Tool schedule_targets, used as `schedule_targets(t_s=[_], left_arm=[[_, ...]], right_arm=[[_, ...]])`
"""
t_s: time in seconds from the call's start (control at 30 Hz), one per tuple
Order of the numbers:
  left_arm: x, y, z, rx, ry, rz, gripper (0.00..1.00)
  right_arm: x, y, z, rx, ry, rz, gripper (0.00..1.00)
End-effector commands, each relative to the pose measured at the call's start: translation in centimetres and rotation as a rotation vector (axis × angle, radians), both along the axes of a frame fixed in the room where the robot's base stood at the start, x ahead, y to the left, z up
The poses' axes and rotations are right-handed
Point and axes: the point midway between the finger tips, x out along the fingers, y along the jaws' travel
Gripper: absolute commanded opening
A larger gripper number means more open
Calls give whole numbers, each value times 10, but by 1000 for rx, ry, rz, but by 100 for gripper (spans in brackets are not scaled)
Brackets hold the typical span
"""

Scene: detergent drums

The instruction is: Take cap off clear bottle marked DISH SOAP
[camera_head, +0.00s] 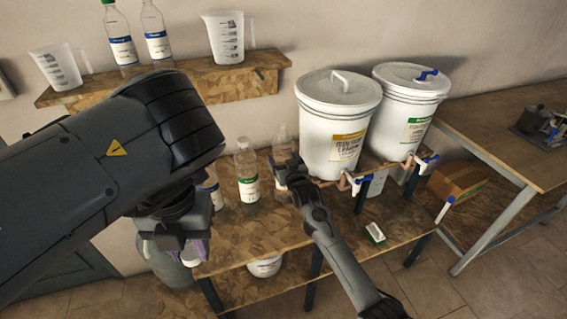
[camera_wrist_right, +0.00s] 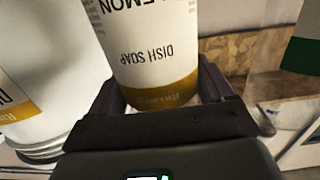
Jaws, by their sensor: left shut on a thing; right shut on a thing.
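The clear bottle labelled DISH SOAP (camera_wrist_right: 155,55) fills the middle of the right wrist view, with LEMON above and a yellow band. My right gripper (camera_wrist_right: 155,108) is shut around it. In the head view this bottle (camera_head: 282,143) stands partly behind my right gripper (camera_head: 289,172); no cap shows on its clear neck. My left gripper (camera_head: 186,246) is well to the left, pointing down and shut. A small white piece (camera_head: 190,258) at its fingertips looks like a cap; the fingers partly hide it.
Another clear bottle with a white cap and green label (camera_head: 246,172) stands left of the held bottle. Another is half hidden behind my left arm. Two white drums (camera_head: 335,125) (camera_head: 408,105) stand to the right. A shelf (camera_head: 235,80) above holds bottles and jugs. The front of the bench is mostly clear.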

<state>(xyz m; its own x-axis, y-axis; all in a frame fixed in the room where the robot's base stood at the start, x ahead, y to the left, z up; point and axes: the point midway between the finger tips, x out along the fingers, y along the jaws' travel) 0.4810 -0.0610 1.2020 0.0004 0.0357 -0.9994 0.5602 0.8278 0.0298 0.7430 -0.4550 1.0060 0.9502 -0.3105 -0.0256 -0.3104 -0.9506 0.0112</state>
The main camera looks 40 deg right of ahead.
Motion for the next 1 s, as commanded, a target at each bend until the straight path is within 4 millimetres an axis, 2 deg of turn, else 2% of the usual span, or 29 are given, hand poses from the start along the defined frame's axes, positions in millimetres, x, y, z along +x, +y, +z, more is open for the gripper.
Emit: schedule_targets(t_s=[0.1, 0.5, 0.53, 0.63, 0.67, 1.0], left_arm=[[0, 0, -3, 0, 0, 0, 0], [0, 0, -4, 0, 0, 0, 0], [0, 0, -4, 0, 0, 0, 0], [0, 0, -4, 0, 0, 0, 0], [0, 0, -4, 0, 0, 0, 0], [0, 0, -1, 0, 0, 0, 0]], right_arm=[[0, 0, -12, 1, 0, 0, 0], [0, 0, -16, 0, 0, 0, 0], [0, 0, -17, 0, 0, 0, 82], [0, 0, -16, 0, 0, 0, 98], [0, 0, -16, 0, 0, 0, 100], [-2, 0, -12, 0, 0, 0, 100]])
